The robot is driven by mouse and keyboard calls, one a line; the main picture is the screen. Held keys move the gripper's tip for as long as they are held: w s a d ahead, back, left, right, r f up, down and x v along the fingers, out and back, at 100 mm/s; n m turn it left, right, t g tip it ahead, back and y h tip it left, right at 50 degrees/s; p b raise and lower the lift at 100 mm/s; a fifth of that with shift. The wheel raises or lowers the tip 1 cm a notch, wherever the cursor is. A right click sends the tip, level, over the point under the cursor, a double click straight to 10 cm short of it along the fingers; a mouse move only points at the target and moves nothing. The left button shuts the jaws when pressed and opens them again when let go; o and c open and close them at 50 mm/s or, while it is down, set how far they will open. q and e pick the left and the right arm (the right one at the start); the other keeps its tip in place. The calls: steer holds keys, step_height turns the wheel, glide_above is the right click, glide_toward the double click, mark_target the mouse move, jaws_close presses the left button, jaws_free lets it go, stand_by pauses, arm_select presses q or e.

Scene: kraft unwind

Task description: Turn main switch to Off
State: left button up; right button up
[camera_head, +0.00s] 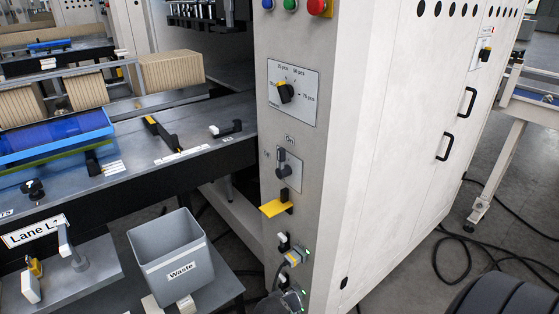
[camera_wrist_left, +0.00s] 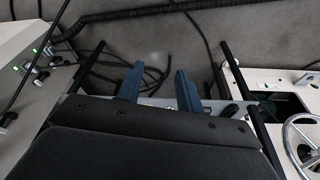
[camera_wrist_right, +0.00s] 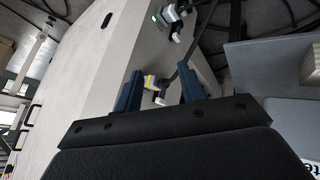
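A knob switch with a dark upright handle (camera_head: 282,165) is on the front of the light machine cabinet in the head view. The word "On" is above it; no "Off" label is readable. I cannot tell which one is the main switch. My left gripper (camera_wrist_left: 158,90) is open and empty above floor and cables. My right gripper (camera_wrist_right: 161,88) is open; a white and yellow connector (camera_wrist_right: 154,85) shows between its fingers, apparently beyond them. Neither gripper shows in the head view.
Above the knob is a piece-count selector (camera_head: 285,92); below it, a yellow lever (camera_head: 274,208) juts out. A grey waste bin (camera_head: 180,265) stands at lower left. Cables (camera_head: 465,255) lie on the floor at right. A handwheel (camera_wrist_left: 302,140) shows in the left wrist view.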

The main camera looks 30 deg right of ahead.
steer(key=w+d+r+m+h, duration=0.4)
steer(key=w+d+r+h, duration=0.1)
steer(key=w+r, duration=0.25)
arm_select(q)
steer(key=s+d+g+h, duration=0.1)
steer(key=s+d, duration=0.2)
steer(key=d, duration=0.1)
arm_select(e)
steer(key=m+g+h, duration=0.4)
steer(key=m+h, duration=0.6)
steer(key=h, duration=0.2)
glide_toward(279, 157)
steer(key=r+x, duration=0.1)
steer(key=x, duration=0.2)
steer(key=shift+p+x, duration=0.65)
steer(key=shift+x, duration=0.4)
arm_select(q)
steer(key=a+p+x, duration=0.1)
steer(key=p+x, duration=0.1)
steer(key=x, duration=0.7)
steer(key=shift+a+g+y, duration=0.2)
steer(key=shift+g+y, duration=0.1)
arm_select(e)
steer(key=x, duration=0.5)
steer(key=shift+w+d+f, duration=0.1)
steer(key=shift+d+f, duration=0.05)
steer(key=shift+f, duration=0.25)
arm_select(q)
steer(key=shift+f, duration=0.1)
